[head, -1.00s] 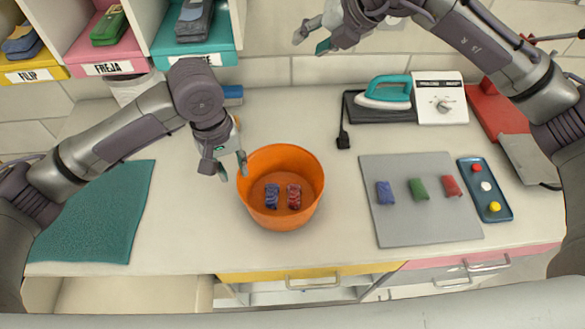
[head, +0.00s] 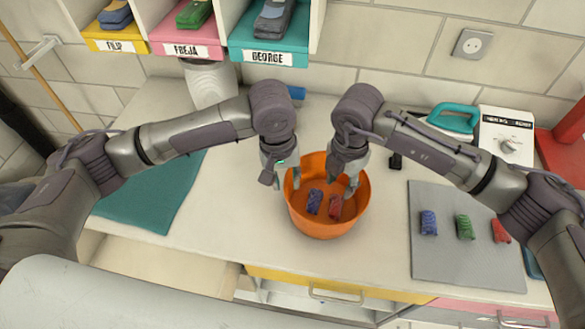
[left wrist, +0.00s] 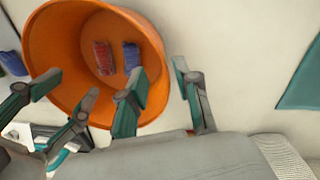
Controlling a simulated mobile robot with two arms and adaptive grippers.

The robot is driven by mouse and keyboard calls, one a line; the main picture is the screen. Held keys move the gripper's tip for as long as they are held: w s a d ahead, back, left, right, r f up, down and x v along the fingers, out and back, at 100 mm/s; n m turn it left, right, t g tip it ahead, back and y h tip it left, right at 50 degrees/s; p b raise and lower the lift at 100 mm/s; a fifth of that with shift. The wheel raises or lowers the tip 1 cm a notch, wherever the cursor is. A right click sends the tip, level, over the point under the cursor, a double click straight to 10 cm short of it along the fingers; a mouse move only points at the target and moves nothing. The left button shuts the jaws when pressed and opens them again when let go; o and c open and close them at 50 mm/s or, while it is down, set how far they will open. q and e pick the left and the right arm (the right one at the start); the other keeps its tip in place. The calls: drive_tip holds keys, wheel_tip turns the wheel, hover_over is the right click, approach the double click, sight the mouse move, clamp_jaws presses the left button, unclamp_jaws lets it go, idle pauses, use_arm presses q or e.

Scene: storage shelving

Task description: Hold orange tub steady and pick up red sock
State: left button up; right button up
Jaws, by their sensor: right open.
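The orange tub (head: 328,228) stands on the counter. The red sock (head: 335,207) lies on its floor, just right of a blue sock (head: 314,201); the red sock also shows in the left wrist view (left wrist: 104,58). My left gripper (head: 281,183) is at the tub's left rim. In the left wrist view its fingers (left wrist: 160,72) are apart, one over the tub and one outside the wall, with the rim between them; contact cannot be told. My right gripper (head: 343,181) is open above the tub's back right part, pointing down, apart from the red sock.
A grey mat (head: 456,265) on the right bears blue, green and red rolled items. A teal mat (head: 150,200) lies at the left. An iron (head: 455,118) and a white box (head: 507,135) stand behind, below the wall; labelled cubbies (head: 268,57) are at the back left.

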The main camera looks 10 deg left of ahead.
use_arm(q)
drive_tip(key=f, duration=0.9)
drive_tip(key=shift+d+f, duration=0.1)
drive_tip(key=shift+d, duration=0.3)
clamp_jaws()
